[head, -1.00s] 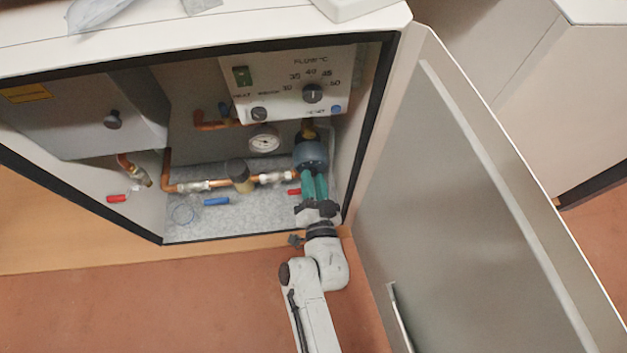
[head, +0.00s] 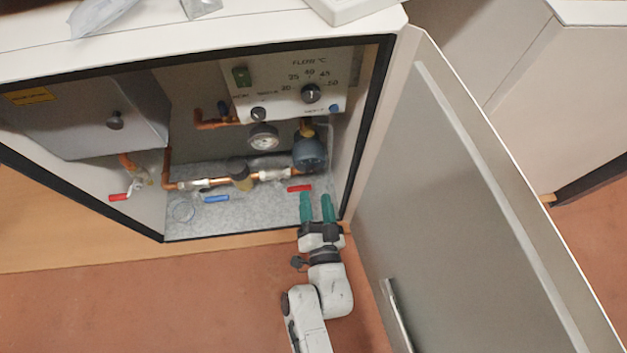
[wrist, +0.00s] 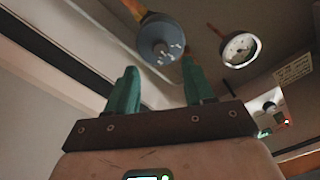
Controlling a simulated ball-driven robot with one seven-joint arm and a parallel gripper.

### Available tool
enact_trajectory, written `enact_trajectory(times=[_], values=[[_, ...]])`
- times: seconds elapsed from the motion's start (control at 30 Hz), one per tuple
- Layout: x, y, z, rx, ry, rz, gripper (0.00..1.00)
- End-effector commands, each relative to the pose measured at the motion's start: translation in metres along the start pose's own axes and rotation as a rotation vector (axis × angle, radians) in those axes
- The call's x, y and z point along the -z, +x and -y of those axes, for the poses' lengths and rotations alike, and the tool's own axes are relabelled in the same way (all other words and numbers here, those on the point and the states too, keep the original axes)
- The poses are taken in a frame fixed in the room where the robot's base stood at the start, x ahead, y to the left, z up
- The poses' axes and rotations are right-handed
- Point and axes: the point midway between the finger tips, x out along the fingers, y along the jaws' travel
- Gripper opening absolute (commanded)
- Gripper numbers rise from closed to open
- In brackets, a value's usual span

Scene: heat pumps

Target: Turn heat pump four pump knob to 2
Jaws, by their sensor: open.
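The blue-grey pump (head: 310,152) sits on the pipework at the right inside the open cabinet. In the wrist view its round face (wrist: 162,42) shows with several small pale marks, ahead of and between my fingers; I cannot read the knob setting. My gripper (head: 317,194) has green fingers, spread apart with nothing between them, below the pump and apart from it at the cabinet's lower front edge. The fingers also show in the wrist view (wrist: 158,82).
A control panel (head: 285,88) with dials is above the pump, and a gauge (head: 264,137) is to its left. A red-handled valve (head: 300,188) lies close left of my fingers. The open cabinet door (head: 470,200) stands to the right. The floor in front is clear.

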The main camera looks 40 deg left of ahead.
Motion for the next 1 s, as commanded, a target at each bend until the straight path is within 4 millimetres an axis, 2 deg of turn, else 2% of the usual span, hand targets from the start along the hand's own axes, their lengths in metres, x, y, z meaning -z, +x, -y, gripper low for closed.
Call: enact_trajectory(times=[0.1,0.33,1.0], values=[[0.0,-0.022,0.0,-0.001,-0.001,0.002,0.53],[0.0,-0.045,0.0,0.0,-0.001,0.001,0.53],[0.0,-0.047,0.0,0.0,-0.001,0.0,0.53]])
